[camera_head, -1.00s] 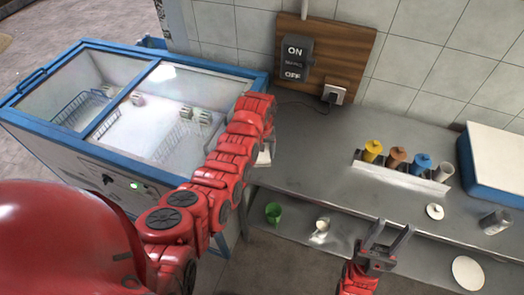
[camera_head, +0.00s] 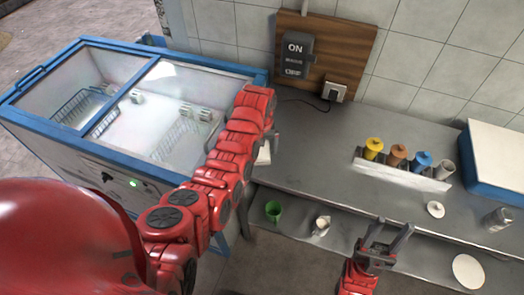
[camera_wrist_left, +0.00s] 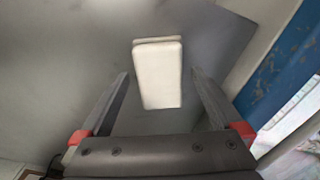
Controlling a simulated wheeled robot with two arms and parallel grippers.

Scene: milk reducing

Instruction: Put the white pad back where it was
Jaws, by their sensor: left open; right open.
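The white pad (camera_wrist_left: 158,75) is a pale rounded block over the grey metal counter in the left wrist view. It lies between the two spread fingers of my left gripper (camera_wrist_left: 160,73), with gaps on both sides. In the head view the pad (camera_head: 264,154) shows as a small pale piece at the counter's left end, beside the freezer. My left gripper (camera_head: 271,143) is there, mostly hidden behind its red arm. I cannot tell whether the pad touches the counter. My right gripper (camera_head: 386,239) is open and empty in front of the counter.
A blue-framed glass-topped freezer (camera_head: 60,135) stands left. The counter (camera_head: 310,150) carries a rack of coloured-lid containers (camera_head: 400,175), a white lid (camera_head: 435,209), a metal can (camera_head: 497,220) and a blue box (camera_head: 490,170). Below are a green cup (camera_head: 273,211) and a white cup (camera_head: 321,225).

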